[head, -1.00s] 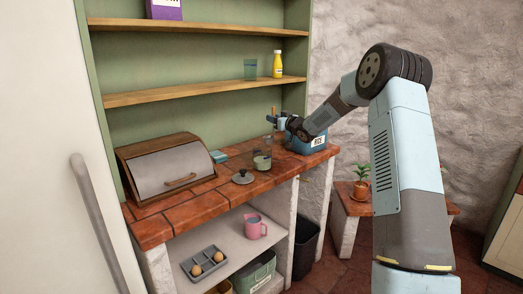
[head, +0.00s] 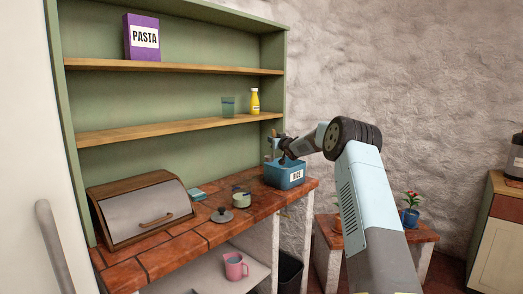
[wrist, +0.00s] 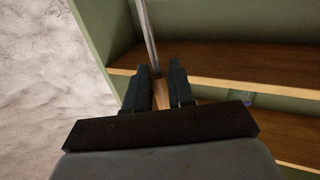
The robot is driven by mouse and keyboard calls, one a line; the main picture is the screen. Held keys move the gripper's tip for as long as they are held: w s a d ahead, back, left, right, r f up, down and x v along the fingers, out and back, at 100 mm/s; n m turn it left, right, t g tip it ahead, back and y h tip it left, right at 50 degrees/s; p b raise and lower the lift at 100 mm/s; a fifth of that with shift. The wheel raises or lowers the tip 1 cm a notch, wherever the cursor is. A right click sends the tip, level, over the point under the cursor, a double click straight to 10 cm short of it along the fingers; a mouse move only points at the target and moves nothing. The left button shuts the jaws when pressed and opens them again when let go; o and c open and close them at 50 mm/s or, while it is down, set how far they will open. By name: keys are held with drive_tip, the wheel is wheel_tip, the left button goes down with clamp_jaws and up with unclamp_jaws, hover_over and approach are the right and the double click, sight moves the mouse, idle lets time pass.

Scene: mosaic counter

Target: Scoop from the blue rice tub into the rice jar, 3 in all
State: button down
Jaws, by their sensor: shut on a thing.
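The blue rice tub (head: 284,178), with a RICE label, stands at the far right end of the tiled counter. My gripper (head: 286,150) is just above the tub. In the wrist view my gripper (wrist: 160,78) is shut on the scoop, with its wooden handle between the fingers and its metal shaft (wrist: 148,35) running away past the fingertips. The scoop's bowl is out of view there and I cannot tell whether it holds rice. The glass rice jar (head: 241,200) stands left of the tub with pale contents low inside. Its dark knobbed lid (head: 221,215) lies beside it.
A bread box (head: 145,212) fills the counter's left part, with a small teal item (head: 197,195) beside it. Shelves above hold a glass (head: 228,106), a yellow bottle (head: 255,100) and a pasta box (head: 143,38). A pink mug (head: 235,266) stands below the counter.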

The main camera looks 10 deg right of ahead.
drive_tip(key=w+d+r+m+h, duration=0.25)
drive_tip(key=w+d, duration=0.25)
drive_tip(key=d, duration=0.4)
wheel_tip(320, 180, down, 16)
drive_tip(key=h, duration=0.1)
drive_tip(key=shift+d+f, duration=0.15)
drive_tip(key=shift+d, duration=0.15)
idle(0.9)
drive_tip(key=shift+f, duration=0.1)
idle(0.4)
wheel_tip(320, 180, up, 14)
idle(1.9)
